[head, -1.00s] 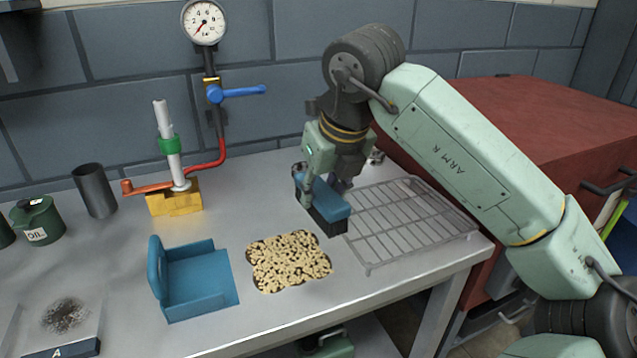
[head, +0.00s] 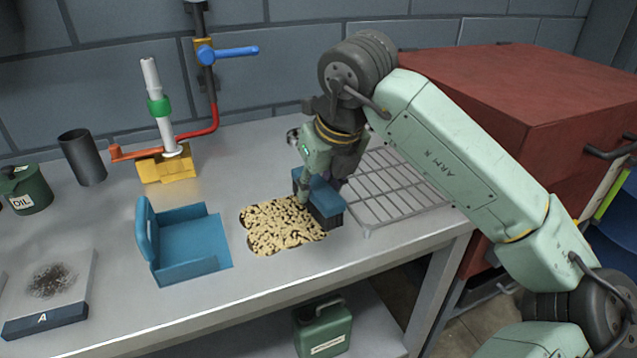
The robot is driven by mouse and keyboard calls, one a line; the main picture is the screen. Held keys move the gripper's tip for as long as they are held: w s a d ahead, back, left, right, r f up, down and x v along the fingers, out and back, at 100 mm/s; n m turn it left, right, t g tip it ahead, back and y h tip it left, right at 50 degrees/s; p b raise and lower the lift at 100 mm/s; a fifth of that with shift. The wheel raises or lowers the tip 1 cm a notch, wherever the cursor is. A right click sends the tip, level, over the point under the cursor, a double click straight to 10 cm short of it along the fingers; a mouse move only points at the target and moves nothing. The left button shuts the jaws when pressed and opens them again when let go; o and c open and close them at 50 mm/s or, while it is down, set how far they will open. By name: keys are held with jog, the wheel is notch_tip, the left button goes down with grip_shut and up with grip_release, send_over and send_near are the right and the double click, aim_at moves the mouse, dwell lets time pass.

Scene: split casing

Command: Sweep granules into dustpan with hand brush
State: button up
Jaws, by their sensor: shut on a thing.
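The hand brush (head: 322,197) has a blue body and dark bristles. My gripper (head: 308,188) is shut on it from above, and the fingertips are partly hidden. The brush is at the right edge of a flat patch of pale granules (head: 282,230) on the grey bench. Its bristles look down at bench level, touching or almost touching the granules. The blue dustpan (head: 190,245) lies left of the granules, its open side facing them, with a strip of bare bench between. No granules show in the dustpan.
A wire rack (head: 392,190) lies right of the brush. A yellow block with a white post (head: 165,165) and orange lever, a dark cup (head: 82,157) and an oil can (head: 25,190) stand behind left. A plate marked A (head: 48,290) lies front left. A red cabinet (head: 520,90) adjoins right.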

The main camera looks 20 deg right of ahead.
jog(key=shift+f+b, duration=0.65)
jog(key=shift+b, duration=0.1)
jog(key=shift+a, duration=0.15)
dwell(0.5)
jog(key=shift+a+b, duration=0.35)
jog(key=shift+a, duration=0.3)
jog(key=shift+a+f, duration=0.1)
jog(key=shift+s+a+b, duration=0.1)
jog(key=shift+a+b, duration=0.3)
jog(key=shift+a, duration=0.25)
jog(key=shift+a, duration=0.7)
jog(key=shift+a+b, duration=0.1)
jog(key=shift+b, duration=0.2)
